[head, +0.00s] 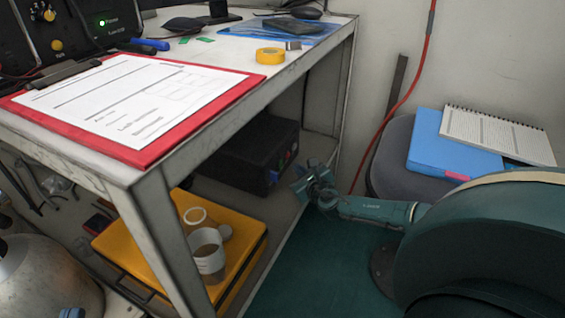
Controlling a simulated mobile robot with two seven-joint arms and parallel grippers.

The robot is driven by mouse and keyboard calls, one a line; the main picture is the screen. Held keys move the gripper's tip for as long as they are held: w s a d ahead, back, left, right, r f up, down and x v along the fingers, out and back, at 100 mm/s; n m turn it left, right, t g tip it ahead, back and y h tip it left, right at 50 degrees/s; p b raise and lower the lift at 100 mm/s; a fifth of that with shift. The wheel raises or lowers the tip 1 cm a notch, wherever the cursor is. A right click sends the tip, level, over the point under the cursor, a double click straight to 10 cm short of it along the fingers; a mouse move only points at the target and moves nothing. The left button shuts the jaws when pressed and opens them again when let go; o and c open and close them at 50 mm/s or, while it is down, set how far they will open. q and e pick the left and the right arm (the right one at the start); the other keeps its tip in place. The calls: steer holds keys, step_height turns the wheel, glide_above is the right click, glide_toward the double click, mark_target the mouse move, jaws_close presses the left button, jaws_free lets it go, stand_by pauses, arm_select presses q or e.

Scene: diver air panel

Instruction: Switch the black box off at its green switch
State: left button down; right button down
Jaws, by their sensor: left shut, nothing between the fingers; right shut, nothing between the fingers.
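The black box (252,153) sits on the lower shelf under the white workbench. Only a small blue tip of what seems my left gripper (72,313) shows at the bottom edge, far from the box.
A bench leg (172,240) stands in front of the shelf. A red hose (398,105) hangs behind my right gripper. A red clipboard (225,103) lies on the bench.

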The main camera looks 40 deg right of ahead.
steer(key=shift+s+d+f, duration=0.1)
steer(key=shift+s+d, duration=0.25)
steer(key=shift+s, duration=0.35)
steer(key=shift+s+d+f, duration=0.1)
steer(key=shift+s+d, duration=0.2)
steer(key=shift+s, duration=0.4)
steer(key=shift+r, duration=0.1)
